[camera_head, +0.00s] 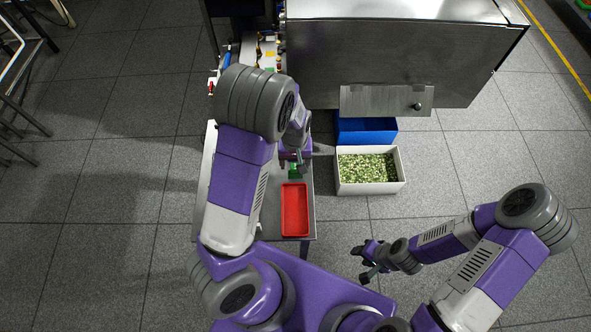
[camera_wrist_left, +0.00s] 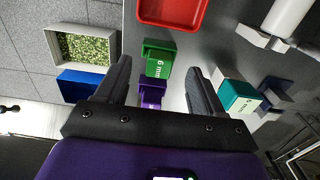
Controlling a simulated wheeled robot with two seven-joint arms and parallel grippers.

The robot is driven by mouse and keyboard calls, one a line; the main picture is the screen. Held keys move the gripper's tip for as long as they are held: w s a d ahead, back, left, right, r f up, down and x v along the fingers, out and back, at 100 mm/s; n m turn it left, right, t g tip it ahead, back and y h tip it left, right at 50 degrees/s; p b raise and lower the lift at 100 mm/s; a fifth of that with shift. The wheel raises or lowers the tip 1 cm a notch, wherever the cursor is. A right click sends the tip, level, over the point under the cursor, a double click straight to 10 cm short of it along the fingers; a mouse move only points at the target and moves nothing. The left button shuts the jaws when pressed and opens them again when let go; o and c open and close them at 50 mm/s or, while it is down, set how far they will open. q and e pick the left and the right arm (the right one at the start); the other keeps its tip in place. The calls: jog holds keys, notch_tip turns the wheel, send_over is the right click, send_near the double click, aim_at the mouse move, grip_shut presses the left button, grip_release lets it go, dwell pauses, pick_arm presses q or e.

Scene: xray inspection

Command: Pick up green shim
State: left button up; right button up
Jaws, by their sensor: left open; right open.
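The green shim (camera_wrist_left: 157,66), marked 6 mm, sits on the grey table in the left wrist view, between the two fingers of my left gripper (camera_wrist_left: 159,68). The gripper is open, with a gap on both sides of the shim. In the head view, a small part of the green shim (camera_head: 293,171) shows just below my left gripper (camera_head: 290,158), which partly hides it. My right gripper (camera_head: 369,262) is open and empty, over the floor right of the table.
A purple block (camera_wrist_left: 152,93) stands close beside the green shim. A teal block (camera_wrist_left: 236,98) is to its right in the wrist view. The red tray (camera_head: 295,210) lies on the table. A white bin (camera_head: 371,188) of green pieces and a blue bin (camera_head: 367,128) stand beside it.

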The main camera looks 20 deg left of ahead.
aim_at(295, 171)
pick_arm(q)
notch_tip(295, 171, down, 3)
jog(key=shift+f+b, duration=0.1)
jog(key=shift+b, duration=0.35)
jog(key=c, duration=1.1)
